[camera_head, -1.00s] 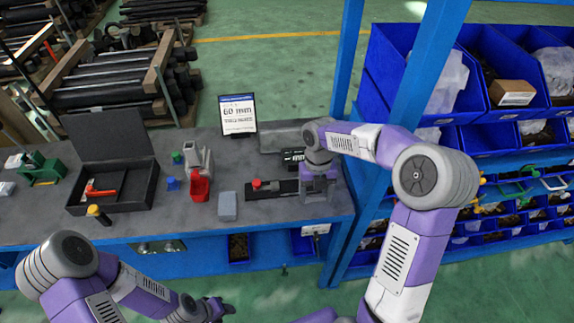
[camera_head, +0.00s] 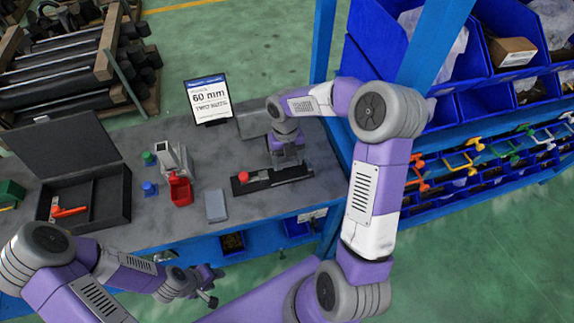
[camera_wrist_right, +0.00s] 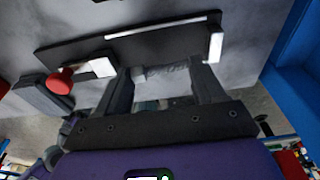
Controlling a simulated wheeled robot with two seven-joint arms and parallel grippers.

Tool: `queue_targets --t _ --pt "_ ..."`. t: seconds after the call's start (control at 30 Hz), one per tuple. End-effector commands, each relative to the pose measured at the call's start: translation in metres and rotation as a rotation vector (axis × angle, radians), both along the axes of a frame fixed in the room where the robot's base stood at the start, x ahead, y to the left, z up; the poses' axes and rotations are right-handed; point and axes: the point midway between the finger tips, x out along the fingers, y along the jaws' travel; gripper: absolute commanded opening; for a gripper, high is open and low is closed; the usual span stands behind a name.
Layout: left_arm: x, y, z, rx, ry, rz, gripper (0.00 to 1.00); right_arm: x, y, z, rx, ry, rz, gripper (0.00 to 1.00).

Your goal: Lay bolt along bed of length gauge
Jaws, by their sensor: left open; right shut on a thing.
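The length gauge (camera_head: 240,188) is a long dark bed on the bench with a red knob (camera_head: 243,177) at its left end. In the right wrist view its dark bed (camera_wrist_right: 130,45) shows a pale strip, a white block at each end and the red knob (camera_wrist_right: 60,80). My right gripper (camera_head: 287,160) is over the right part of the gauge, pointing down. It is shut on a small greyish ribbed piece (camera_wrist_right: 165,72), apparently the bolt, mostly hidden between the fingers. I cannot tell if it touches the bed. My left gripper (camera_head: 208,285) is open, low in front of the bench.
A sign reading 60 mm (camera_head: 208,100) stands behind the gauge. A blue post (camera_head: 325,40) and bin rack stand at the right.

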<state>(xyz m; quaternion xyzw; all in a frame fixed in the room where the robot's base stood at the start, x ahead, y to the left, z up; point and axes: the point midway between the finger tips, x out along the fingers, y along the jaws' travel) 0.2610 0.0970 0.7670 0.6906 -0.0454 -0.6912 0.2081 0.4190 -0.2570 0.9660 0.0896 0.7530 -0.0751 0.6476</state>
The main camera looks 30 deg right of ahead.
Motion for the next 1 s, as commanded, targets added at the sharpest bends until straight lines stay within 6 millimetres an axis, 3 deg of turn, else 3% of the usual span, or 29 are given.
queue_targets --t 0.2,0.6,0.63,0.7,0.77,1.0 --pt "0.000 0.000 -0.006 0.000 -0.001 0.000 0.43 -0.001 0.000 -0.031 0.001 0.002 0.001 0.38" --pt "0.000 0.000 -0.007 0.000 -0.001 0.000 0.43 0.000 0.000 -0.037 0.000 0.000 0.000 0.38" --pt "0.000 0.000 -0.007 0.000 -0.001 0.000 0.43 0.000 0.000 -0.036 0.000 0.000 0.000 0.73" --pt "0.000 0.000 -0.007 0.000 -0.001 0.000 0.43 0.000 0.000 -0.036 0.000 0.000 0.000 0.84" --pt "0.000 0.000 -0.007 0.000 -0.001 0.000 0.43 0.000 0.000 -0.036 0.000 0.000 0.000 0.93" --pt "0.000 0.000 -0.007 0.000 -0.001 0.000 0.43 0.000 0.000 -0.035 0.000 0.000 0.000 0.94"
